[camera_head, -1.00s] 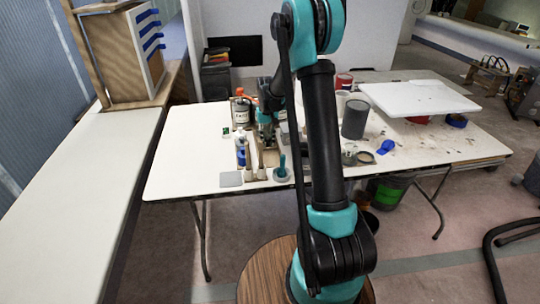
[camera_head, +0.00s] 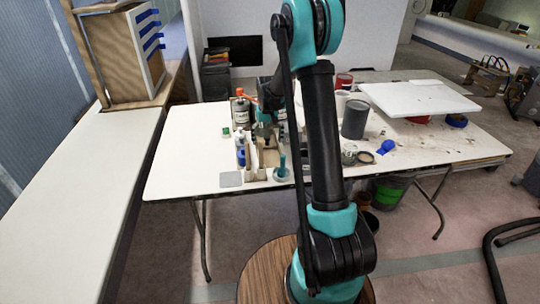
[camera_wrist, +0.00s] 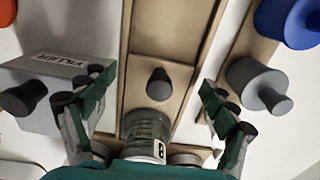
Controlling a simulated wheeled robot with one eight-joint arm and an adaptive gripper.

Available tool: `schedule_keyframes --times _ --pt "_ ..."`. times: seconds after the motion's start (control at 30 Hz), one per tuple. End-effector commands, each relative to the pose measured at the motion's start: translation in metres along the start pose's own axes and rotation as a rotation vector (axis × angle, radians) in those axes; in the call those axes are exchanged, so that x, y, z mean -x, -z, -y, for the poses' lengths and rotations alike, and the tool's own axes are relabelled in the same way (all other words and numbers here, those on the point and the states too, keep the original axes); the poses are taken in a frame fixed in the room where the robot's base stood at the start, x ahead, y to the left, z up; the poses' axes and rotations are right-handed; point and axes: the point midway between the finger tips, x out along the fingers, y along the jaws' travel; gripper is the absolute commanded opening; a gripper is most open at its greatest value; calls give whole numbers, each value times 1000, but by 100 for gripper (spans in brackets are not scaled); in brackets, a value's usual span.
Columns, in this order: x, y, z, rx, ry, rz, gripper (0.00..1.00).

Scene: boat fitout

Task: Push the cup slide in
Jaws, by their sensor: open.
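A narrow light-wood slide with raised side rails (camera_wrist: 214,35) runs up the middle of the wrist view. A small dark knob (camera_wrist: 158,84) stands on its panel; I take this to be the cup slide. It shows in the head view as a tan strip (camera_head: 268,157) on the white table. My gripper (camera_wrist: 150,108) is open, with one green-and-grey finger on each side of the slide and the knob between and beyond them. Nothing is held. A greenish-grey cylinder (camera_wrist: 146,128) with a pale label shows low between the fingers. In the head view my gripper (camera_head: 264,138) is over the slide, partly hidden.
A light box (camera_wrist: 45,85) with a dark knob stands left of the slide. A grey knobbed piece (camera_wrist: 258,85) and a blue one (camera_wrist: 290,22) are at right. Small bottles (camera_head: 241,155) and a teal-handled piece (camera_head: 281,170) crowd nearby. The table's left front (camera_head: 185,175) is clear.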

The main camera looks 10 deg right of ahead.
Motion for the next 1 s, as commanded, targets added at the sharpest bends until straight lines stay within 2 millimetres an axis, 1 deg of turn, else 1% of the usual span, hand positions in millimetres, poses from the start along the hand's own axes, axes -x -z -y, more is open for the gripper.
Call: schedule_keyframes --times 0.8,1.0 --pt "58 0 0 0 0 0 86" --pt "68 0 0 0 0 0 86"
